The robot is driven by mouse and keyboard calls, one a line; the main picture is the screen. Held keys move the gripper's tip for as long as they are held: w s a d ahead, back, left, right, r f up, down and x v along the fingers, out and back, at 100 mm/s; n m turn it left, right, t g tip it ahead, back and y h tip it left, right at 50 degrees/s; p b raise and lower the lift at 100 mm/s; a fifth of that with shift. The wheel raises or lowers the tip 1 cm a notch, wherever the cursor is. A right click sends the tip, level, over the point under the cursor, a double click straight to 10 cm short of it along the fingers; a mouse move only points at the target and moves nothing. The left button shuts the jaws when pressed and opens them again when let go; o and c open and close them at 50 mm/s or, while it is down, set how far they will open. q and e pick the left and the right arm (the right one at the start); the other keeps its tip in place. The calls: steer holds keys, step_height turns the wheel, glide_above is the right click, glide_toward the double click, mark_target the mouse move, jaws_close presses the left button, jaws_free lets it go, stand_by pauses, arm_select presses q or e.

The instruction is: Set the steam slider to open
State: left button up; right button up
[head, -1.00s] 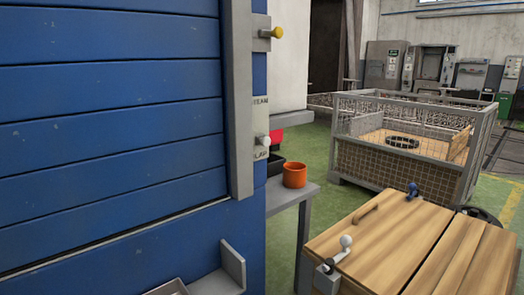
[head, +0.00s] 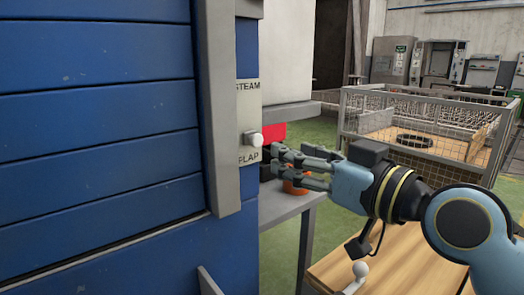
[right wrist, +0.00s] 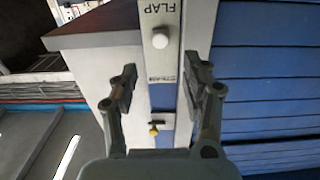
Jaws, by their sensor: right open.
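The steam slider is a white knob (head: 252,139) on a pale upright plate (head: 249,112) on the blue machine. The plate reads STEAM at its top and FLAP at its bottom. The knob sits low, just above FLAP. My right gripper (head: 282,161) is open and empty, to the right of the knob and slightly lower, apart from it in the picture. In the right wrist view the plate appears upside down, and the knob (right wrist: 160,40) shows beyond and between the two open fingers (right wrist: 161,82). My left gripper is out of view.
A grey post (head: 217,110) stands left of the plate. A grey table (head: 285,208) with an orange pot (head: 293,187), partly hidden by my gripper, is at right. A yellow knob (right wrist: 154,130) shows in the wrist view. A wire cage (head: 425,125) stands behind.

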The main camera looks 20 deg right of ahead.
mark_target(259, 141)
steer(key=x, duration=0.9)
steer(key=shift+w+a+f+b, duration=0.1)
steer(key=shift+w+f+b, duration=0.05)
steer(key=shift+b, duration=0.25)
jaws_close()
